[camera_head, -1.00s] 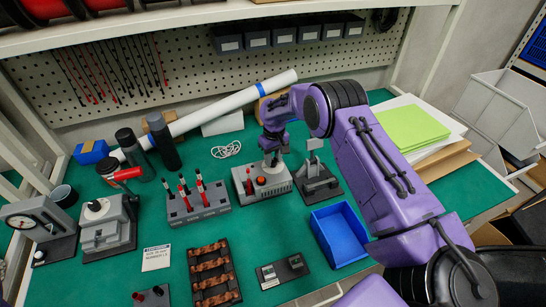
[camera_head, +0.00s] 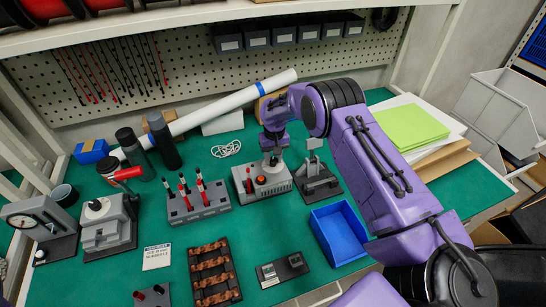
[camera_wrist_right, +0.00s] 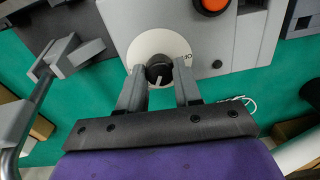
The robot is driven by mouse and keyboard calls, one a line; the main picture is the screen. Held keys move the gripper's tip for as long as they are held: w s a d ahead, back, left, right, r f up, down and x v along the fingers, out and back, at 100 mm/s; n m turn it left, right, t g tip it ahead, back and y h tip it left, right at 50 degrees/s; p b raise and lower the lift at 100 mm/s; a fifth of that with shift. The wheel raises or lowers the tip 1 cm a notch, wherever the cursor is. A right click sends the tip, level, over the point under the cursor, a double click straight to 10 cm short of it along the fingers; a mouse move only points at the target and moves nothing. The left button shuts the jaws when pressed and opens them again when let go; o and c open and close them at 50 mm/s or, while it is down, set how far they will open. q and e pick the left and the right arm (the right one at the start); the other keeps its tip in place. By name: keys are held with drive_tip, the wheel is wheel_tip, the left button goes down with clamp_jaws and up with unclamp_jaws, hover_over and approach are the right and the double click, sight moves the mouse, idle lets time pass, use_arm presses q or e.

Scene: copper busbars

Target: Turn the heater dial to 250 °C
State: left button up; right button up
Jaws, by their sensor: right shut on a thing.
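The heater (camera_head: 263,181) is a grey box with an orange-red button on the green bench, at the middle of the head view. Its black dial knob (camera_wrist_right: 158,75) sits on a pale round scale plate (camera_wrist_right: 150,42) in the right wrist view. A light pointer line shows on the knob. The scale numbers are mostly hidden or too small to read. My right gripper (camera_wrist_right: 159,82) is shut on the dial, one finger on each side. It also shows in the head view (camera_head: 271,158), reaching down onto the heater. My left gripper is not in view.
A grey stand (camera_head: 317,181) is close to the heater's right, with a blue tray (camera_head: 338,236) in front. A block holding red and black tools (camera_head: 198,204) stands to the left. A copper busbar rack (camera_head: 214,272) lies nearer the front. White cable (camera_head: 227,149) lies behind.

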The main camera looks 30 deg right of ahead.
sight(274, 159)
drive_tip(key=o, duration=1)
drive_tip(key=shift+o, duration=0.2)
wheel_tip(274, 159, up, 10)
drive_tip(key=b, duration=0.2)
drive_tip(key=shift+d+r, duration=0.2)
drive_tip(key=shift+r, duration=0.05)
drive_tip(key=shift+r, duration=0.15)
